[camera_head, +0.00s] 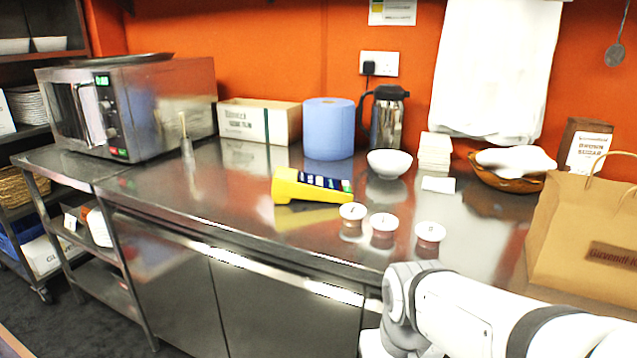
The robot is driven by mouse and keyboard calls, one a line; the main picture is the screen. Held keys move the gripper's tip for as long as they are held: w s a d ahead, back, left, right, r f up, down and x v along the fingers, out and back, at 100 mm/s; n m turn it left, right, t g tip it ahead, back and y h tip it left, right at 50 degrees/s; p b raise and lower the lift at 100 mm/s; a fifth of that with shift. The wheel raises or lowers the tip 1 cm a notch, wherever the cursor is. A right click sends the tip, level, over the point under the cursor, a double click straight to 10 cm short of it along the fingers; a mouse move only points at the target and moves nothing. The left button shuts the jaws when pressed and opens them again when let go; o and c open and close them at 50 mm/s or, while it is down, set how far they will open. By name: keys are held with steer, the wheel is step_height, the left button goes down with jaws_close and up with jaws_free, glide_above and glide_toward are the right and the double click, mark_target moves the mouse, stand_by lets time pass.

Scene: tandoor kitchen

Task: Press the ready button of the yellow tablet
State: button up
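The yellow tablet (308,189) sits on the steel counter near its middle, tilted up on its base. Its dark screen strip shows several small labels and a green patch at its right end. The lettering is too small to read, so I cannot tell which mark is the ready button. My white arm reaches in from the lower right, in front of the counter and apart from the tablet. My gripper is not in view.
Three small lidded tubs (382,223) stand right of the tablet. A white bowl (389,162), blue paper roll (328,128) and steel flask (387,118) stand behind. A paper bag (580,235) is at right, a microwave (150,105) at left. The counter (215,205) left of the tablet is mostly clear.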

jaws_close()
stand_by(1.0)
